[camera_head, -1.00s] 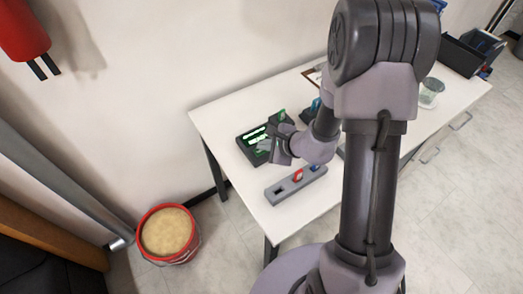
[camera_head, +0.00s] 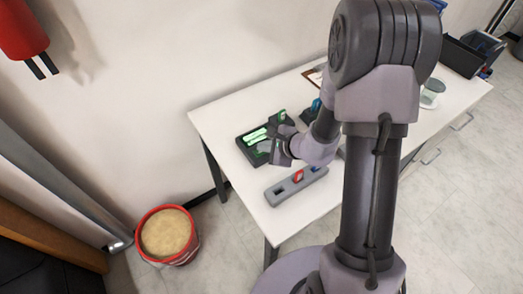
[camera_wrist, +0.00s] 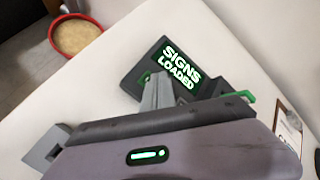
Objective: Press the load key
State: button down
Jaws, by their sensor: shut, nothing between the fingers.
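A dark box with a lit green display (camera_head: 256,138) sits on the left part of the white table. In the wrist view the display (camera_wrist: 180,66) reads "SIGNS LOADED". My gripper (camera_head: 268,150) is shut and empty, low over the front right part of this box. In the wrist view my gripper's fingers (camera_wrist: 157,90) reach to the box's edge, just below the display. A small bit of green shows beside the fingertips. I cannot make out the load key itself; the fingers may cover it. Whether the fingertips touch the box cannot be told.
A grey block (camera_head: 278,194) with a red and a blue piece lies at the table's front edge. A green-topped dark item (camera_head: 279,117) stands behind my gripper. A clear jar (camera_head: 431,93) stands at the right. A red bucket (camera_head: 167,235) is on the floor left of the table.

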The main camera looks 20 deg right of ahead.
aim_at(264, 153)
dwell(0.4)
jog(key=shift+r+p, duration=0.4)
jog(key=shift+r, duration=0.35)
notch_tip(264, 153, up, 5)
jog(key=p, duration=0.3)
jog(key=shift+r, duration=0.1)
dwell(0.4)
